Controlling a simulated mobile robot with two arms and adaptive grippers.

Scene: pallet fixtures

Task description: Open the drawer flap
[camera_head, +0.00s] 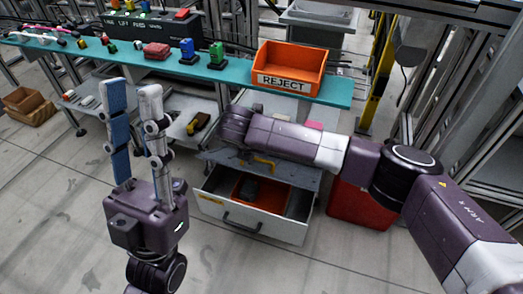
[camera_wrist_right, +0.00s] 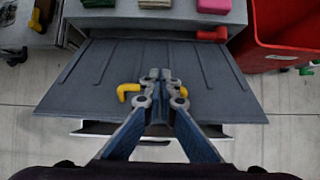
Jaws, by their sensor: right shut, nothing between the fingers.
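The grey drawer flap (camera_head: 300,176) lies roughly flat over the rear of a pulled-out white drawer (camera_head: 265,226). The flap fills much of the right wrist view (camera_wrist_right: 85,75). A yellow handle (camera_head: 265,164) is on the flap. In the right wrist view, yellow parts of it (camera_wrist_right: 127,92) show on both sides of my right gripper (camera_wrist_right: 160,74). That gripper is shut and empty, over the flap; contact with the handle cannot be told. In the head view my right arm mostly hides it. My left gripper (camera_head: 132,86) is open and empty, pointing up, left of the drawer.
An orange bin with a dark item (camera_head: 250,190) sits inside the drawer. A red bin (camera_head: 360,205) stands on the floor at right. A teal shelf (camera_head: 130,58) behind carries blocks and an orange REJECT bin (camera_head: 291,66). The floor at front is clear.

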